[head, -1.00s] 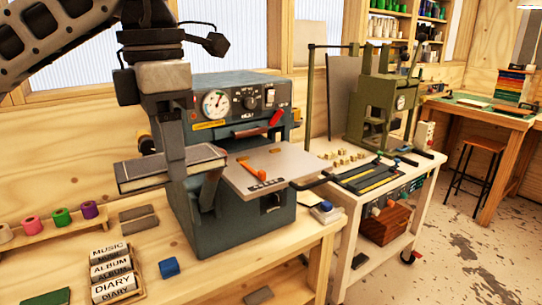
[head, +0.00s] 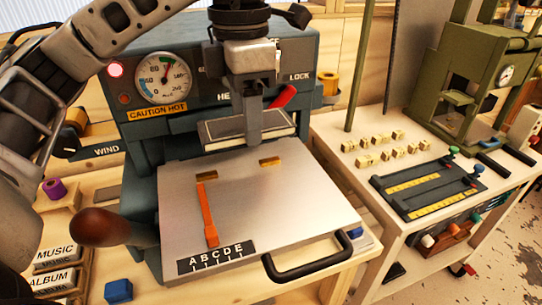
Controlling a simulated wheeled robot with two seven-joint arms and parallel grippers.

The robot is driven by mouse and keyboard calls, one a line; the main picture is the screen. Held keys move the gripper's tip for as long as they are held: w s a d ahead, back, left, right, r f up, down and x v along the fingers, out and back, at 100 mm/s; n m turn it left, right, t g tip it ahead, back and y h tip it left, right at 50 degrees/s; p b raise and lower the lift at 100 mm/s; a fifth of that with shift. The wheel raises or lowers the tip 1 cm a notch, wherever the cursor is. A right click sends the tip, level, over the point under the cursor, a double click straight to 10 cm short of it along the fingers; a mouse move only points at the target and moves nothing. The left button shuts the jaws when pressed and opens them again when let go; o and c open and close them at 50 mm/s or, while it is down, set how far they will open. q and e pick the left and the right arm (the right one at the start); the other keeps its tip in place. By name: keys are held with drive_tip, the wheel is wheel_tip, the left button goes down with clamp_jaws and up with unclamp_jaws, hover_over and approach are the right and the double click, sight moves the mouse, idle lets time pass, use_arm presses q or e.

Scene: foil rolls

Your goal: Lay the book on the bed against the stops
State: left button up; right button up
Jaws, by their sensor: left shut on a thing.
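The dark book with pale page edges (head: 221,131) is in my left gripper (head: 254,136), which is shut on it. The book lies roughly flat over the back of the bed, in front of the press face; how high it is above the bed I cannot tell. The bed (head: 300,205) is a bare silver plate pulled out from the blue press. Two small brass stops, a left one (head: 207,177) and a right one (head: 270,161), stand near its back. An orange bar (head: 207,215) lies along its left side. My right gripper is not in view.
The press has a dial (head: 162,78) marked CAUTION HOT and a red lever (head: 283,97). A black handle (head: 315,262) sticks out at the bed's front, and a brown knob (head: 100,227) at its left. A cart (head: 370,215) stands to the right.

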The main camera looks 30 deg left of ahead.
use_arm(q)
drive_tip(key=b, duration=0.1)
hover_over(248, 185)
wheel_tip(248, 185, down, 6)
drive_tip(key=shift+s+r, duration=0.1)
drive_tip(key=shift+s, duration=0.05)
wheel_tip(248, 185, down, 4)
drive_tip(key=b, duration=0.2)
drive_tip(key=shift+r+b, duration=0.2)
drive_tip(key=shift+b, duration=0.15)
drive_tip(key=shift+f, duration=0.3)
drive_tip(key=shift+r, duration=0.1)
drive_tip(key=shift+f, duration=0.2)
drive_tip(key=o, duration=1)
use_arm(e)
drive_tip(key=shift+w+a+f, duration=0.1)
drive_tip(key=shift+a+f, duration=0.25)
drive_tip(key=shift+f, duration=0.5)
use_arm(q)
drive_tip(key=shift+r, duration=0.15)
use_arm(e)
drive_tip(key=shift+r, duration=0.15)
